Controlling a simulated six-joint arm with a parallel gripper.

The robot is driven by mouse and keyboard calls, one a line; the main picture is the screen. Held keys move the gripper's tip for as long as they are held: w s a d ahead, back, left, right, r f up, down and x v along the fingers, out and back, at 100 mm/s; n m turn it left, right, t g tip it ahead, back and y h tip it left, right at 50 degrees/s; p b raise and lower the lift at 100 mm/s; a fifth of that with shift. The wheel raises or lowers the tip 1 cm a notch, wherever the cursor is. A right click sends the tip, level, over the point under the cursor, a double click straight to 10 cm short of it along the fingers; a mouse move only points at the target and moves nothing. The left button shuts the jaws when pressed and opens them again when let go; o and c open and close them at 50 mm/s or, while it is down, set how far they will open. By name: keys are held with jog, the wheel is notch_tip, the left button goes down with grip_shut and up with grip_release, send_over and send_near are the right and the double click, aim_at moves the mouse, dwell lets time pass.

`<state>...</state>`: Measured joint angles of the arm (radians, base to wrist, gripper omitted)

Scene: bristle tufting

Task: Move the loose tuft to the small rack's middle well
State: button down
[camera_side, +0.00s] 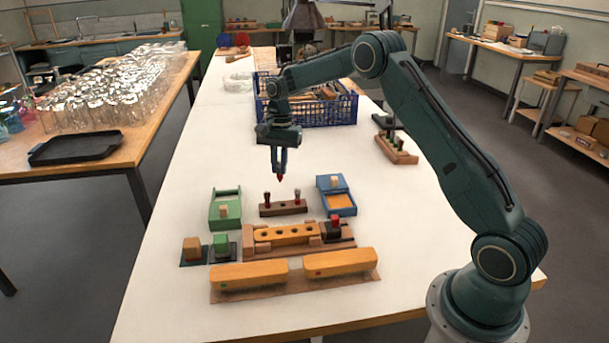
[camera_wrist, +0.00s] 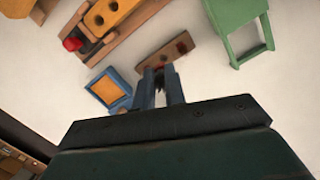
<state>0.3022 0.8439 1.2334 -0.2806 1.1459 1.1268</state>
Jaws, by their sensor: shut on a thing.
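The small rack (camera_side: 283,210) is a dark brown block on the white table, just below the held tuft. A tuft stands at its left end and another, reddish, at its right end. The middle well lies between them; its opening is hard to make out. The held tuft is apart from the rack, above about its middle. In the wrist view, the fingers (camera_wrist: 159,88) partly cover the rack (camera_wrist: 157,58), and the tuft is mostly hidden between them.
A green box (camera_side: 225,213) stands left of the rack and a blue tray (camera_side: 337,199) right of it. A yellow block with wells (camera_side: 286,234) lies in front. A blue crate (camera_side: 318,112) and another rack (camera_side: 396,151) stand behind. Left of the gripper the table is bare.

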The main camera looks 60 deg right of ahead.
jog(key=shift+w+d+f, duration=0.25)
jog(key=shift+d+f, duration=0.4)
jog(key=shift+f, duration=0.1)
jog(key=shift+f, duration=0.15)
jog(key=shift+f, duration=3.3)
jog(key=shift+f, duration=1.05)
dwell(0.7)
jog(key=c, duration=1)
grip_release()
jog(key=shift+o, duration=0.2)
jog(key=shift+r, duration=0.2)
notch_tip(320, 180, up, 7)
jog(key=shift+f, duration=0.2)
dwell(0.5)
